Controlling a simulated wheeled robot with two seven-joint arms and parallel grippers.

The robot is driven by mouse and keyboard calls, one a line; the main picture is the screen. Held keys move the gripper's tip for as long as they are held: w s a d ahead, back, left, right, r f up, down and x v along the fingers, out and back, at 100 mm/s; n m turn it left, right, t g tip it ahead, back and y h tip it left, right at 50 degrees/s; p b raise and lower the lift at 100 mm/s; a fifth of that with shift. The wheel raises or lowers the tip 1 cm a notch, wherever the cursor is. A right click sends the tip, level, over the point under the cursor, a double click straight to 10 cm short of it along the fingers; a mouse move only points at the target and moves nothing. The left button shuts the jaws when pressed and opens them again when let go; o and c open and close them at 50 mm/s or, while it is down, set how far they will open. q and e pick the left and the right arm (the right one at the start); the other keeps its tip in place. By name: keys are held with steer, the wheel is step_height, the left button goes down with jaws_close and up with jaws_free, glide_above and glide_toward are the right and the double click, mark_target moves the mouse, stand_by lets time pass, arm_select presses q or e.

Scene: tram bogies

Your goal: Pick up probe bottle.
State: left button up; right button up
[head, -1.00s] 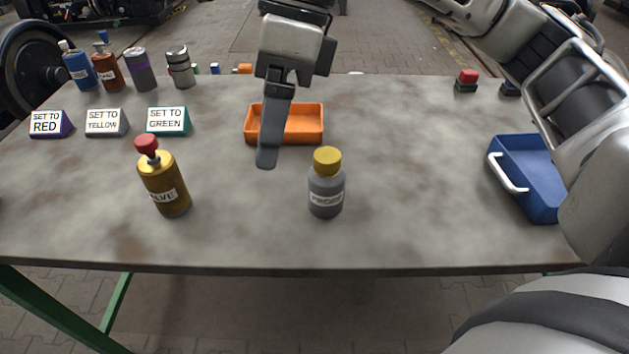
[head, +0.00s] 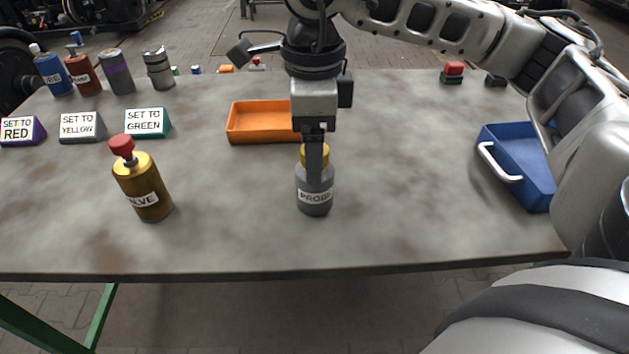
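The probe bottle (head: 315,200), grey with a yellow cap and a white label, stands upright on the table at the middle front. My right gripper (head: 314,172) points down over it, its arm coming in from the right. One dark finger crosses in front of the cap and the upper body of the bottle. The other finger is hidden, so I cannot tell whether the gripper is closed on the bottle. My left gripper is not in view.
A valve bottle (head: 144,190) with a red top stands to the left. An orange tray (head: 262,134) lies behind the probe bottle. A blue tray (head: 528,190) lies at the right. Signs and several bottles fill the back left. The table front is clear.

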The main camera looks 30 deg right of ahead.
step_height(320, 180, down, 5)
steer(key=shift+d, duration=0.15)
steer(key=c, duration=1.1)
steer(key=shift+r, duration=0.2)
